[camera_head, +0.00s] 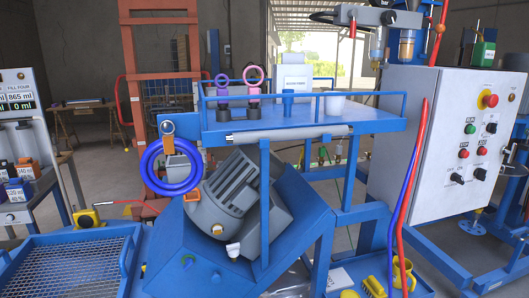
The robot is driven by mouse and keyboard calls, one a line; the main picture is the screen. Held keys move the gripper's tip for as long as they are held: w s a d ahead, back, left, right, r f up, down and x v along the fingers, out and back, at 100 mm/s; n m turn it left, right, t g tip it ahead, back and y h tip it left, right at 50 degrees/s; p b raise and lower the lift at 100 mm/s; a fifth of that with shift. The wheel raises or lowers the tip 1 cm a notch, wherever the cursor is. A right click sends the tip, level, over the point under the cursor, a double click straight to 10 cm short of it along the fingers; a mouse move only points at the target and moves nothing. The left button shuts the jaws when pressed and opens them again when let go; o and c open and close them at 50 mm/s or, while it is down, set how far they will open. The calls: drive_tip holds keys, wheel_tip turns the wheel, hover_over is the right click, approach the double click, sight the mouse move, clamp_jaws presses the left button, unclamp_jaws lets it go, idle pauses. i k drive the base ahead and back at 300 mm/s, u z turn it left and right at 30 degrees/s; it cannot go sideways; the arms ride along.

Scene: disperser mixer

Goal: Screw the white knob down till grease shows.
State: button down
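A small white knob (233,250) shows low on the blue machine frame (320,212), just below the grey motor (228,195). It looks like a short cap with a narrower lower part. It is too small to tell how far down it is screwed, and I see no grease around it. My gripper is not in view, and nothing touches the knob.
A mesh-topped tray (65,272) lies left.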

sight(233, 250)
drive_tip(key=u, duration=4.2)
drive_tip(key=i, duration=0.1)
drive_tip(key=z, duration=3.1)
drive_tip(key=i, duration=0.55)
drive_tip(key=z, duration=0.6)
